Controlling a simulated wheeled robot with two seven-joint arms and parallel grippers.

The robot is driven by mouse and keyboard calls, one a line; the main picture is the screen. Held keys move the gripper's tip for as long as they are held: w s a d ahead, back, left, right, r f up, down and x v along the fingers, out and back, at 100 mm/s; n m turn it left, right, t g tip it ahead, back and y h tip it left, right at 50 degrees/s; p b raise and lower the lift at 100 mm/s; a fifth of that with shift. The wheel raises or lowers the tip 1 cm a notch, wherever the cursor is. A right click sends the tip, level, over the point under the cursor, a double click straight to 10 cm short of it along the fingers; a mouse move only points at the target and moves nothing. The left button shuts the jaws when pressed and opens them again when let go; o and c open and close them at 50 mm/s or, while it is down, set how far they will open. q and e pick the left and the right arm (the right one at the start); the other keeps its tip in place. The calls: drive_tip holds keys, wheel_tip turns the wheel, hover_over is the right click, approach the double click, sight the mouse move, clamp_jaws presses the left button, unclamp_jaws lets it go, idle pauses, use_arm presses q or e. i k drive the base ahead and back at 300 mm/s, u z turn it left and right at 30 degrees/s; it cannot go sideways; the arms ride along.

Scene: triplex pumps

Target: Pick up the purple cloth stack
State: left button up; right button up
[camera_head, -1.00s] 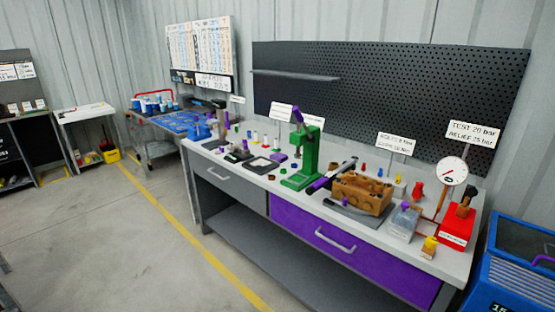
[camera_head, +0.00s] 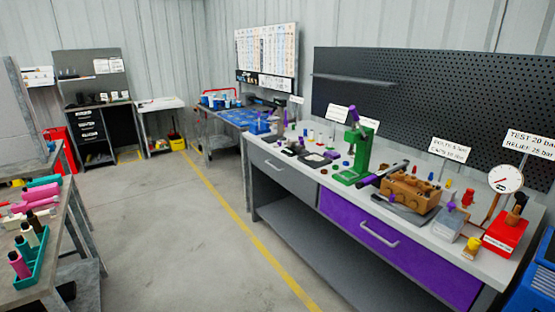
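I cannot pick out a purple cloth stack for certain. A small flat purple item (camera_head: 332,155) lies on the workbench top (camera_head: 345,192) to the left of the green press (camera_head: 357,155); it is too small to tell if it is cloth. Neither of my grippers is in view.
The workbench has a purple drawer (camera_head: 375,236) and carries a brown pump block (camera_head: 411,194) and a red gauge stand (camera_head: 509,236). A table with a teal tray (camera_head: 38,262) stands at the left. The concrete floor (camera_head: 170,240) between them is clear.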

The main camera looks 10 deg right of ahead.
sight(332, 155)
drive_tip(key=u, duration=0.55)
drive_tip(key=i, duration=1.55)
drive_tip(key=z, duration=1.1)
drive_tip(key=i, duration=0.9)
drive_tip(key=z, duration=1.1)
drive_tip(key=i, duration=0.2)
drive_tip(key=z, duration=0.25)
